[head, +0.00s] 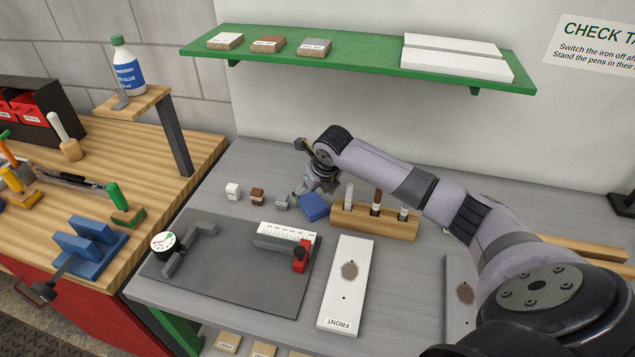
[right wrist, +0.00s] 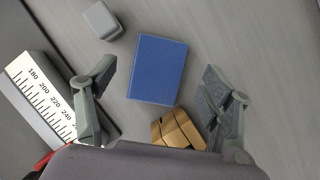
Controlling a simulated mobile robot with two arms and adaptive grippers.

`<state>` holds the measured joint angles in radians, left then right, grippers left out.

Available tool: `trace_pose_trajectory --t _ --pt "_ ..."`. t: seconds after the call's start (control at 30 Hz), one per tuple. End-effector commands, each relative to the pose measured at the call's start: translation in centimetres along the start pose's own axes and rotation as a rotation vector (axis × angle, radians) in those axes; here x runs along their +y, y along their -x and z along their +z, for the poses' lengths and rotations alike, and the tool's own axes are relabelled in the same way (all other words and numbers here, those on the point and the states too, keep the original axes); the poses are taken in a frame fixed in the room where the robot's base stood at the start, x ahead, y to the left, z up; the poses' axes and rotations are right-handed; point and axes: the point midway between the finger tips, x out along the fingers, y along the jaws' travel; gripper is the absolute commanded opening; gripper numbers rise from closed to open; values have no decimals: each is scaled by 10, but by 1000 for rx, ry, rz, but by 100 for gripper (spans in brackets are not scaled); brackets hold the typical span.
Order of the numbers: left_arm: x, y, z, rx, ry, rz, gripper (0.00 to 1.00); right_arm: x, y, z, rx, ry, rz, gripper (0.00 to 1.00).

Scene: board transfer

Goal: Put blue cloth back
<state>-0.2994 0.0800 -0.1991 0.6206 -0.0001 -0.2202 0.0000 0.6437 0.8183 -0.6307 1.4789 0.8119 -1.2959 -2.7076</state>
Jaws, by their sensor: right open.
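The blue cloth (head: 314,207) is a small folded blue block lying on the grey table, just left of the wooden pen rack. In the right wrist view the cloth (right wrist: 158,69) lies flat between and beyond my open fingers, with a gap on each side. My right gripper (head: 309,192) is open and empty, above and close to the cloth; its fingers also show in the right wrist view (right wrist: 160,95). The height between fingers and cloth is hard to tell. My left gripper is not in view.
The wooden rack (head: 373,222) with upright pens stands right of the cloth. A grey block (head: 282,202) sits to its left, beside a brown and a white one. A white ruler (head: 287,236) on the grey fixture plate (head: 225,280) and a white board (head: 347,285) lie in front.

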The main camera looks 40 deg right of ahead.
Motion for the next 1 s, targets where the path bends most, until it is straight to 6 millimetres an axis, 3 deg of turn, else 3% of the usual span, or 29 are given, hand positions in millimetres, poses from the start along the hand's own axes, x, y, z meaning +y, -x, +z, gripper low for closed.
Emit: trace_pose_trajectory --t 0.2,0.4,0.83,1.0 --pt "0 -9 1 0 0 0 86 -1 48 1 -5 2 -1 74" --pt "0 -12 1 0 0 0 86 -1 76 1 -3 -1 -1 74" --pt "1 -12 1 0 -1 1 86 0 84 0 0 -1 0 74" --pt "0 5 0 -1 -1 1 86 0 100 7 -1 -1 0 74"
